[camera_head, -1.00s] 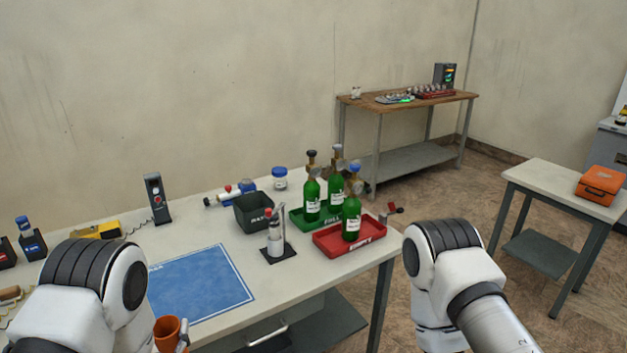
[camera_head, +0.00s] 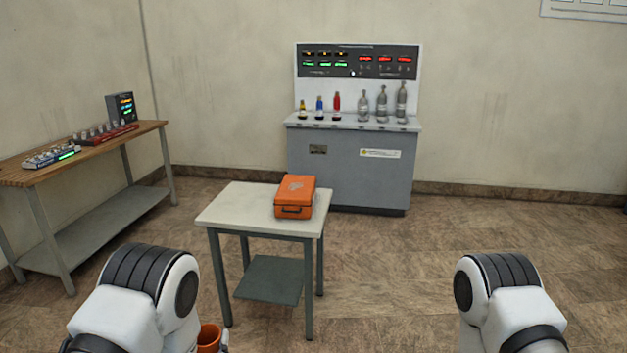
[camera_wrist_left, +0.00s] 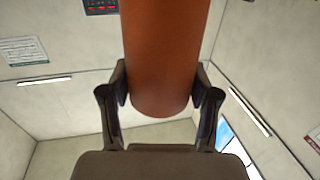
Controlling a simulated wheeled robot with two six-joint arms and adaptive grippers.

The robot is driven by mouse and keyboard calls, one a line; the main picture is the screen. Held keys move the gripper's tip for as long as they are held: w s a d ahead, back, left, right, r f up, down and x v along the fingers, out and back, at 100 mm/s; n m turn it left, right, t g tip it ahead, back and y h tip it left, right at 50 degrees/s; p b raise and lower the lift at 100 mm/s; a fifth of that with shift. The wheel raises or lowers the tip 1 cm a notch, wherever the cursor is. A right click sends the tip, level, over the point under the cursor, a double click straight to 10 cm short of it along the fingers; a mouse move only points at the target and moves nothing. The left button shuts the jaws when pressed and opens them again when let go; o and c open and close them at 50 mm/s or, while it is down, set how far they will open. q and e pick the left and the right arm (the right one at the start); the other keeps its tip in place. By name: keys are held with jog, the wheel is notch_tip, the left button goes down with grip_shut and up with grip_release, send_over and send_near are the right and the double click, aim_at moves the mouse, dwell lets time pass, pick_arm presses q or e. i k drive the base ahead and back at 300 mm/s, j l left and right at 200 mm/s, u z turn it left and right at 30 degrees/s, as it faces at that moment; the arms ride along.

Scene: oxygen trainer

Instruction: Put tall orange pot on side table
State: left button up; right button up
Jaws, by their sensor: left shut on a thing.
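The tall orange pot (camera_head: 208,338) shows at the bottom of the head view, beside my left arm. In the left wrist view the orange pot (camera_wrist_left: 165,60) stands between the two fingers of my left gripper (camera_wrist_left: 160,95), which is shut on it. In the head view the left gripper (camera_head: 222,340) is mostly hidden below the edge. The side table (camera_head: 240,212) has a pale top and dark legs, and stands ahead, apart from the pot. My right arm is at the lower right; its gripper is out of view.
An orange case (camera_head: 296,197) lies on the right part of the side table's top; the left part is bare. A wooden bench (camera_head: 20,178) with devices stands at the left. A grey console (camera_head: 350,165) with several bottles stands behind the table. Floor on the right is clear.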

aim_at(269, 202)
jog(key=i+l, duration=0.1)
jog(key=i, duration=0.8)
jog(key=i+l, duration=0.1)
jog(key=i, duration=0.8)
jog(key=i+l, duration=0.1)
jog(key=i, duration=0.8)
jog(key=j+u, duration=0.05)
